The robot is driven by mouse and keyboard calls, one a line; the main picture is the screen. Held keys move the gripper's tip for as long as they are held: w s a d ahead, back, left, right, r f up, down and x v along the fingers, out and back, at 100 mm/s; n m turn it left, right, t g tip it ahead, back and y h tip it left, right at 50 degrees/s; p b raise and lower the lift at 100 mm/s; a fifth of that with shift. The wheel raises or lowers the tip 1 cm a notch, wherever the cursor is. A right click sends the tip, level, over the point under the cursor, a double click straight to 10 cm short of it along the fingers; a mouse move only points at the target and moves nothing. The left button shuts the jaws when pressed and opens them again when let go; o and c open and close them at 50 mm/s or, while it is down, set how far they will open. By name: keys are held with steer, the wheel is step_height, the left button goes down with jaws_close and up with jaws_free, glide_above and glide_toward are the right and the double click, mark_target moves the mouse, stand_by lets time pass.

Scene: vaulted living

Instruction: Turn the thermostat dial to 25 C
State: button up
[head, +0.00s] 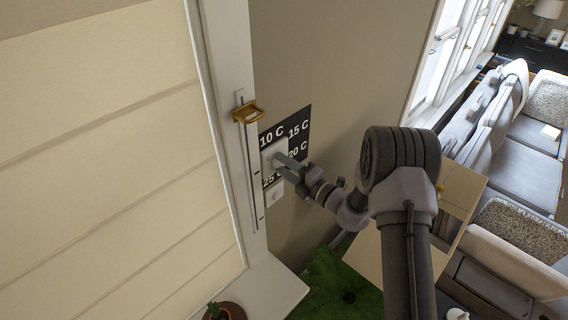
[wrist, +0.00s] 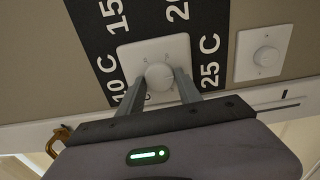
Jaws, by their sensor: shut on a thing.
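The thermostat dial (wrist: 160,76) is a round white knob on a square white plate (wrist: 130,54), set in a black panel with white labels 10 C, 15 C, 20 C and 25 C. The panel (head: 306,116) is on the beige wall in the head view. My gripper (wrist: 160,80) has its two grey fingers on either side of the knob and is shut on it. In the head view my gripper (head: 282,163) reaches the plate and hides the knob. I cannot tell which label the dial points to.
A second white plate with a round knob (wrist: 265,58) is beside the panel. A brass handle (head: 248,112) on a vertical rail is left of the panel. A white ledge (head: 262,292) with a potted plant (head: 224,311) is below. Grey sofas (head: 535,150) stand at the right.

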steer(key=shift+m, duration=0.3)
steer(key=o, duration=1.3)
steer(key=shift+o, duration=0.2)
steer(key=shift+s+d, duration=0.1)
steer(key=b+v, duration=0.3)
steer(key=v, duration=1.4)
steer(key=shift+r, duration=0.1)
